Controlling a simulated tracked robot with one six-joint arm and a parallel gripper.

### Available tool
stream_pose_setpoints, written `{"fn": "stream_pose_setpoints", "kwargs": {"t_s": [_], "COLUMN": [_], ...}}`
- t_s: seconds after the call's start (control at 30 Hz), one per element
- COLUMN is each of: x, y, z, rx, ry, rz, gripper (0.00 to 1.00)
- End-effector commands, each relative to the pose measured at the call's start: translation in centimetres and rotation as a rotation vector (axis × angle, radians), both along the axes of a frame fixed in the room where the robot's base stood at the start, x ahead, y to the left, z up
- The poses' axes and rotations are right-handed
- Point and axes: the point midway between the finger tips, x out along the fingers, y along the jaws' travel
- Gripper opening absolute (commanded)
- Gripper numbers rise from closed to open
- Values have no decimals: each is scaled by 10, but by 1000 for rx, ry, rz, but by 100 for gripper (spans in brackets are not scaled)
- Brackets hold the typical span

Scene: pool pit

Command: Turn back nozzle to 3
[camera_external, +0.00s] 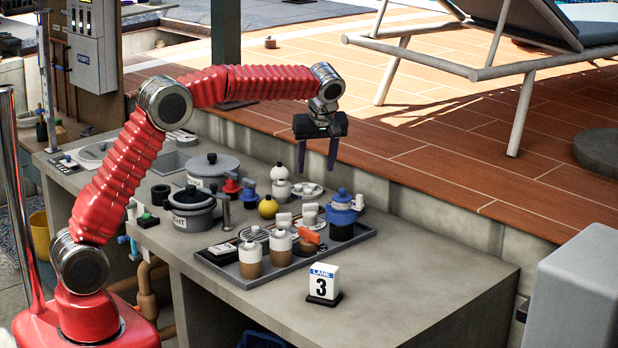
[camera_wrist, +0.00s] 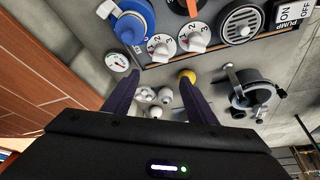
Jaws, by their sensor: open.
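Two white dials with the numbers 1, 2 and 3 stand side by side on a grey tray in the wrist view: one dial (camera_wrist: 161,47) and, to its right, a second dial (camera_wrist: 194,36). No label marks which is the back nozzle, and the settings are too small to read surely. Small white knobs also show on the tray in the external view, partly hidden by other items. My gripper (camera_external: 319,172) is open and empty, pointing down, well above the far side of the counter. In the wrist view its dark fingers (camera_wrist: 160,82) are spread, apart from both dials.
The tray (camera_external: 350,243) also holds a blue-topped valve (camera_external: 342,205) and an orange-handled item (camera_external: 308,235). Grey lidded pots (camera_external: 192,222) stand left, with a yellow ball (camera_external: 268,207) between. A lane 3 marker (camera_external: 323,283) stands in front. The counter's right end is clear.

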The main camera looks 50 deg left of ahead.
Motion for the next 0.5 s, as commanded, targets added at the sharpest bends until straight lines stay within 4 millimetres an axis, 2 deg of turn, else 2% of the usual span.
{"fn": "stream_pose_setpoints", "kwargs": {"t_s": [0.27,0.5], "x": [0,3], "y": [0,7], "z": [-2,-19], "rx": [0,1], "ry": [1,3], "rz": [-3,-3], "gripper": [52,52]}}
